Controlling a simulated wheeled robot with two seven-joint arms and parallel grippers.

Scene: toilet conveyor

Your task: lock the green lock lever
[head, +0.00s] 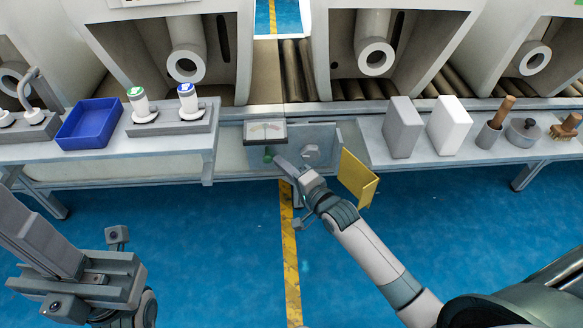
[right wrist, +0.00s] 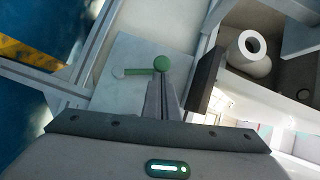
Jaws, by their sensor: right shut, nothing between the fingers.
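In the right wrist view the knob (right wrist: 162,63) sits at the end of a green rod that runs left to a pale pivot on the light plate (right wrist: 125,52). My right gripper (head: 278,162) is shut with nothing between its fingers. Its fingertips (right wrist: 163,80) are right by the knob; I cannot tell whether they touch it. My left gripper (head: 35,235) is far from the lever at the lower left; its finger gap does not show clearly.
A blue tray (head: 88,124) and dispensers are on the left bench; grey and white boxes (head: 449,125) on the right. The blue floor is clear.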

